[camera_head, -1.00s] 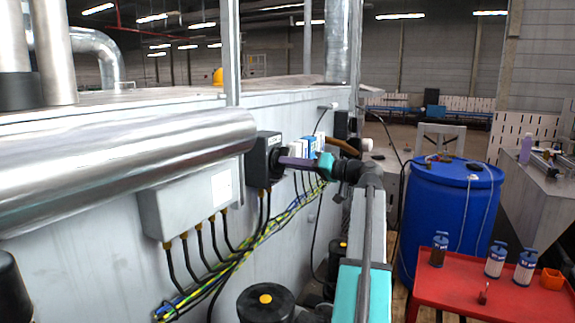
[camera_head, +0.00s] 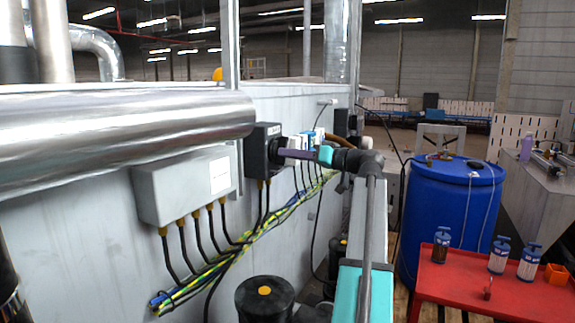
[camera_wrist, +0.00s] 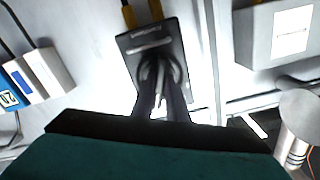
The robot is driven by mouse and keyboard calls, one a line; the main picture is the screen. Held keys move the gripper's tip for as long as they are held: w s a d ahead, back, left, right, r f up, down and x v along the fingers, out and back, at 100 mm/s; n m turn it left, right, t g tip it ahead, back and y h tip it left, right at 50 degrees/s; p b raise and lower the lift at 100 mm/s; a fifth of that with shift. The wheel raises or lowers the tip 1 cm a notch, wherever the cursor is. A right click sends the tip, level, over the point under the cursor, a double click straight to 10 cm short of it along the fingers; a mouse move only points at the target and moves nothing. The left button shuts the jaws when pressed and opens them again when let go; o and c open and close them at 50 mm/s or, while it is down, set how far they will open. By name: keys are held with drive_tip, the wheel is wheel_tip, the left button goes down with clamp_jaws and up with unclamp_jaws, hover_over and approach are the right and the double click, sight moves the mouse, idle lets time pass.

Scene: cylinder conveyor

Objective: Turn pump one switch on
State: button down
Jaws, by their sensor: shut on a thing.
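The switch is a black box (camera_head: 261,157) on the grey wall panel, with a dark round knob on its face. In the wrist view the box (camera_wrist: 144,40) is seen close up, with the knob (camera_wrist: 158,70) between my two fingers. My gripper (camera_head: 281,153) reaches in from the right and meets the front of the box. In the wrist view my gripper (camera_wrist: 162,88) is shut on the knob, one finger on each side. The fingers hide part of the knob, and no label or on/off mark is readable.
A grey junction box (camera_head: 185,190) with several cables is left of the switch. White and blue modules (camera_head: 305,142) are just right of it. A large silver pipe (camera_head: 120,135) runs along the left. A blue barrel (camera_head: 450,220) and red table (camera_head: 470,290) stand at right.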

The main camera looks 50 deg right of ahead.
drive_tip(key=n+b, duration=0.4)
drive_tip(key=b, duration=0.3)
drive_tip(key=shift+d+r, duration=0.15)
drive_tip(key=shift+r+n+b, duration=0.15)
drive_tip(key=shift+n+b, duration=0.25)
drive_tip(key=shift+n, duration=0.1)
drive_tip(key=c, duration=1.7)
unclamp_jaws()
drive_tip(key=shift+c, duration=0.2)
drive_tip(key=shift+s, duration=0.1)
drive_tip(key=v, duration=1.3)
drive_tip(key=shift+s+b, duration=0.3)
drive_tip(key=shift+s, duration=0.05)
